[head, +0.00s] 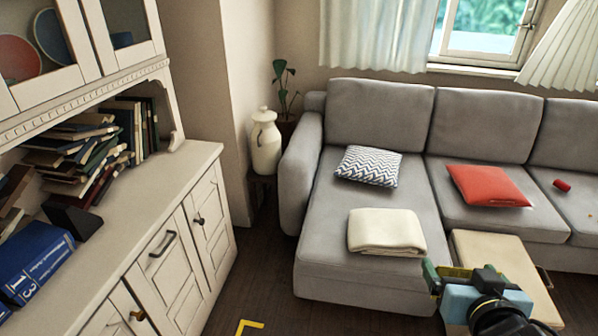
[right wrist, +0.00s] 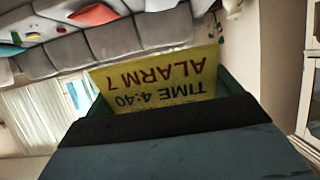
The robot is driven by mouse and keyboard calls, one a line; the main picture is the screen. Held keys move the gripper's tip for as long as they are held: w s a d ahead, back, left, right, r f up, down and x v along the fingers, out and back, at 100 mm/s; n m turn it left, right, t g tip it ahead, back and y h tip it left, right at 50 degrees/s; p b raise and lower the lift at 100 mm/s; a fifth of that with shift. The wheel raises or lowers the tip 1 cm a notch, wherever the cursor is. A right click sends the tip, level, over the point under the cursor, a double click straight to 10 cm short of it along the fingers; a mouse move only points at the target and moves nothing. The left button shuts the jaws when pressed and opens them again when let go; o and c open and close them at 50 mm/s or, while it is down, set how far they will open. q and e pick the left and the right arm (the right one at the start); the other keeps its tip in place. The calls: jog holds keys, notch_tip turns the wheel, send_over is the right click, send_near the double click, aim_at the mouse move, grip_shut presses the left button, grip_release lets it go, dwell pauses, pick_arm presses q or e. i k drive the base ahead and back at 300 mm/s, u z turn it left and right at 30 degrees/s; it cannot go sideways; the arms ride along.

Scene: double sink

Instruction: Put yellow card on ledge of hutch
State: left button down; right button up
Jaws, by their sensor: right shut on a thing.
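My right gripper (head: 440,276) is at the lower right of the head view, in front of the sofa and low table. It is shut on the yellow card (right wrist: 165,78), which shows clearly in the right wrist view with "TIME 4:40 ALARM 7" printed on it, upside down there. In the head view only a thin yellow edge of the card (head: 456,271) shows. The cream hutch (head: 150,130) stands at the left, with its ledge (head: 190,160) above the lower doors. The right gripper is well to the right of the hutch. My left gripper is not in view.
Piled books (head: 90,150) and a blue binder (head: 35,262) occupy the ledge's back and left; its front right part is bare. A grey sofa (head: 375,115) holds cushions and a folded blanket (head: 385,231). A low table (head: 495,250) is by my right arm. Dark floor separates hutch and sofa.

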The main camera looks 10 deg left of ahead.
aim_at(52, 309)
jog(key=i, duration=0.45)
jog(key=u, duration=2.85)
jog(key=i, duration=0.5)
jog(key=u, duration=0.05)
